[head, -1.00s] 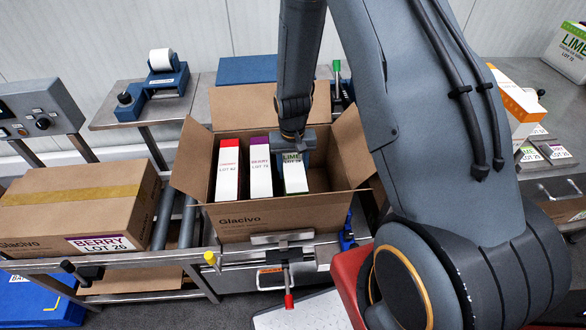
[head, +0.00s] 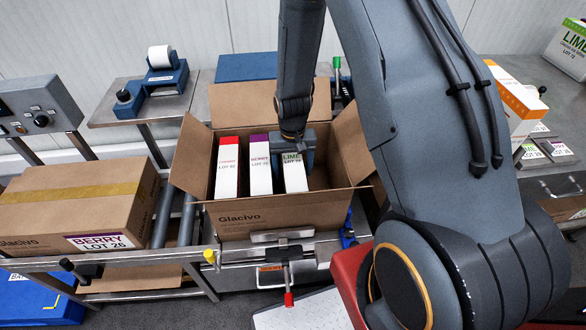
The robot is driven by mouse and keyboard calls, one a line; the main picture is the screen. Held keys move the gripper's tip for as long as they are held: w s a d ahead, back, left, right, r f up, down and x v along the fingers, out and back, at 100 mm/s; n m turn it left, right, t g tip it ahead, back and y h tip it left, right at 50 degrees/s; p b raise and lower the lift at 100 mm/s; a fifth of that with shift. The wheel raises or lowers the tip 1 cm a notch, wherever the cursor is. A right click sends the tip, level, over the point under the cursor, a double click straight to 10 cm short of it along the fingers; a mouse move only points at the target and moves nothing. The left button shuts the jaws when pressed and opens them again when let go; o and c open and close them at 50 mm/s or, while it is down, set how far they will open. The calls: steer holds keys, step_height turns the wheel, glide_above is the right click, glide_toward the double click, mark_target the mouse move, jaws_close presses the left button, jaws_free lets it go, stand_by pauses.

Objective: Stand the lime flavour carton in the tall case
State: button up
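The lime carton (head: 294,174), white with a green top band, stands upright inside the tall case (head: 268,218), at the right of two other cartons. The case is an open brown box marked Glacivo. My gripper (head: 295,147) is at the top of the lime carton, reaching down into the case from above. One finger shows at the carton's right side; the other finger and the carton's base are hidden. I cannot tell whether the fingers grip the carton or stand apart from it.
A red-topped carton (head: 228,166) and a purple-topped berry carton (head: 260,168) stand in the case's left part. The case's raised flaps (head: 191,150) surround the opening. A closed berry box (head: 75,205) lies left on the rollers. Another lime carton (head: 568,48) stands far right.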

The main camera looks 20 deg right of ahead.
mark_target(293, 159)
steer(key=shift+r+b, duration=0.75)
steer(key=shift+r, duration=3.15)
steer(key=shift+r, duration=0.1)
